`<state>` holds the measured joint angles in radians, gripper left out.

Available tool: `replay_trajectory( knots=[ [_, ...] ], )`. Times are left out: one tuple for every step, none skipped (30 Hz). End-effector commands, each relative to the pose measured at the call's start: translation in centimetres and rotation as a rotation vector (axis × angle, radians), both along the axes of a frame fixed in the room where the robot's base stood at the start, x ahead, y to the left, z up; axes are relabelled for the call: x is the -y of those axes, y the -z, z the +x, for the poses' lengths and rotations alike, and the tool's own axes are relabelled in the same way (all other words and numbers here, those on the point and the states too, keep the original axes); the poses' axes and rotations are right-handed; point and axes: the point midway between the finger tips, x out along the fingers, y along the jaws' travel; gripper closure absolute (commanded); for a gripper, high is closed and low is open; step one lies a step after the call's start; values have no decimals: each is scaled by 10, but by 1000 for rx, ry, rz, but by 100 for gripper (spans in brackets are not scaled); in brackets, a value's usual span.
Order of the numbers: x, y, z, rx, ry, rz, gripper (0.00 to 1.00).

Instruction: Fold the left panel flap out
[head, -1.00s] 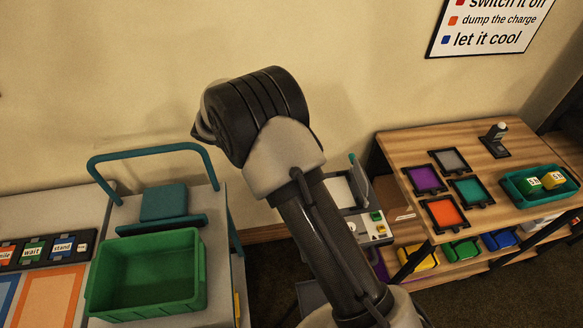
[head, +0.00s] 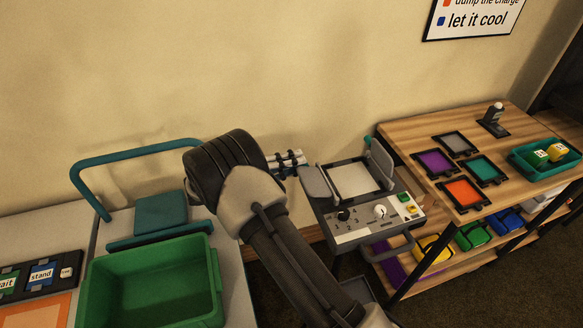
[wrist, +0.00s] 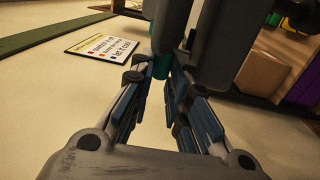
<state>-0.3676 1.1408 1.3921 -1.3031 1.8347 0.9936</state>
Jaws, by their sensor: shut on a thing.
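The grey control panel (head: 353,180) stands in the middle of the head view, with a pale screen and knobs along its front. Its left flap (head: 315,182) is a rounded grey plate leaning outward at the panel's left edge. The right flap (head: 380,160) stands steeper on the other side and has a small teal tab. My gripper (head: 297,160) is at the upper left of the left flap, shut on it. In the wrist view, the fingers (wrist: 164,76) close around a teal tab below a dark grey slab. The exact contact is partly hidden by the fingers.
A green bin (head: 150,313) and a teal-handled cart (head: 82,195) stand left of my arm. A wooden shelf table (head: 412,150) with coloured frames and a teal tray (head: 515,160) stands close on the right. The wall is behind the panel.

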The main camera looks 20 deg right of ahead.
Motion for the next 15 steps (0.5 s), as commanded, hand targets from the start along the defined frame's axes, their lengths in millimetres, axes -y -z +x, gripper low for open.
replay_trajectory(
  knots=[
    [1,5,-1,-1,1,-17,100],
    [1,5,0,-1,1,-27,100],
    [1,5,-1,-1,1,-39,100],
    [1,6,-1,-2,1,-46,100],
    [1,6,-1,-2,2,-52,100],
    [1,6,-1,-2,2,-59,100],
    [1,6,-1,-2,2,-63,100],
    [2,6,-1,-2,2,-67,100],
    [2,6,-1,-2,2,-71,100],
    [2,6,-1,-2,2,-73,100],
    [2,6,-1,-2,2,-75,100],
    [2,5,-1,-2,2,-76,100],
    [2,5,-1,-2,2,-77,100],
    [2,5,-1,-2,2,-77,100],
    [2,5,-1,-2,3,-77,100]
  ],
)
